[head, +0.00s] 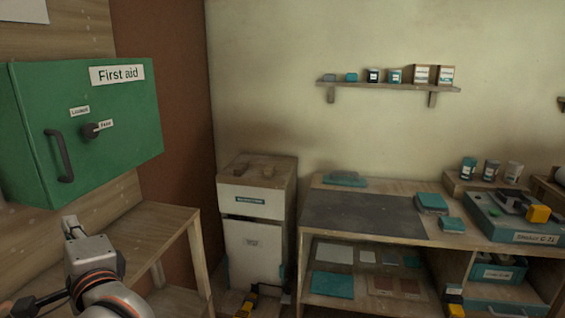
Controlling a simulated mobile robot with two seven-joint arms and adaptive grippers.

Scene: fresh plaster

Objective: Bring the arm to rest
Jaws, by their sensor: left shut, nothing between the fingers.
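My left arm comes in at the lower left, with a grey wrist body and an orange-ringed joint. My left gripper (70,226) is shut and empty. It appears just below the green first aid cabinet (120,150) in the picture, near a wooden table (160,225). Whether it touches either one cannot be told. The cabinet is shut and has a dark handle and a dark knob with small labels. My right gripper is not in view.
A white cabinet (255,255) with a wooden top stands in the corner. To its right is a workbench (345,184) with a dark mat (365,216), teal cloths and a teal case (500,228). A wall shelf (390,87) holds several tins and boxes.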

